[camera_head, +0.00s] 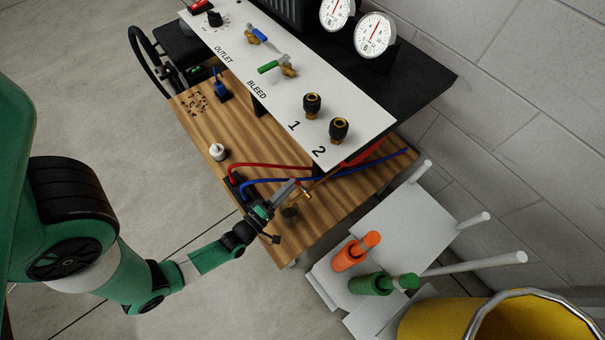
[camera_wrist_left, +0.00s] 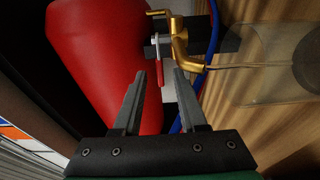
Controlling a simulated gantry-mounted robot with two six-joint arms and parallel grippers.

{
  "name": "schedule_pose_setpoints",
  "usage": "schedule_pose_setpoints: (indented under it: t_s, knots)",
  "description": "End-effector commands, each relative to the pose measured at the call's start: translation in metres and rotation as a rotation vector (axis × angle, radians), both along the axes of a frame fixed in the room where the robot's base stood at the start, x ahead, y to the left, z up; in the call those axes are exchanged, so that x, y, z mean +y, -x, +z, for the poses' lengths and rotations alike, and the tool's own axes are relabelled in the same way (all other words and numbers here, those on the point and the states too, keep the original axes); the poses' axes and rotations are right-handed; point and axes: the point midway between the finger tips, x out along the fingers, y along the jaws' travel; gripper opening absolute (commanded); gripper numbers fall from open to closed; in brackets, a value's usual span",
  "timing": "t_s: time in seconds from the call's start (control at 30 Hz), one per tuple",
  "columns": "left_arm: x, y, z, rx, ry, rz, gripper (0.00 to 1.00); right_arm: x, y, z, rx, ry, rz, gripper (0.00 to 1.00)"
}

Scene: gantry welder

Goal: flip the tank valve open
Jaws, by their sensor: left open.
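The tank valve (camera_wrist_left: 178,38) is a brass fitting near the top of the left wrist view, with a thin red lever (camera_wrist_left: 160,72) on it. A red tank (camera_wrist_left: 95,60) lies beside it on the left. My left gripper (camera_wrist_left: 160,76) is open, with its two grey fingertips on either side of the red lever; I cannot tell if either touches it. In the head view my left gripper (camera_head: 281,203) is at the front edge of the wooden shelf, close to the brass valve (camera_head: 307,194). The tank is mostly hidden there. My right gripper is not in view.
Above the wooden cart top (camera_head: 195,125) is a white panel (camera_head: 215,35) with blue and green valve levers and black knobs. Red and blue hoses (camera_head: 275,168) run near the valve.

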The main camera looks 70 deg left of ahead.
Motion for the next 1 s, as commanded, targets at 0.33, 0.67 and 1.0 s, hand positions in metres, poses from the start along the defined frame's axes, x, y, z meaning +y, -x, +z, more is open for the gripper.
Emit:
schedule_pose_setpoints:
  t_s: [0.33, 0.67, 1.0]
  knots:
    - [0.029, -0.053, -0.001, -0.001, 0.000, 0.000, 0.41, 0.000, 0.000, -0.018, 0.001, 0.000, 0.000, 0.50]
    - [0.031, -0.056, 0.000, 0.001, 0.000, 0.000, 0.38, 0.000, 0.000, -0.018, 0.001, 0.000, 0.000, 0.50]
    - [0.031, -0.056, 0.000, 0.001, 0.000, 0.000, 0.00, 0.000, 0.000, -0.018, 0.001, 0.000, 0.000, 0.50]
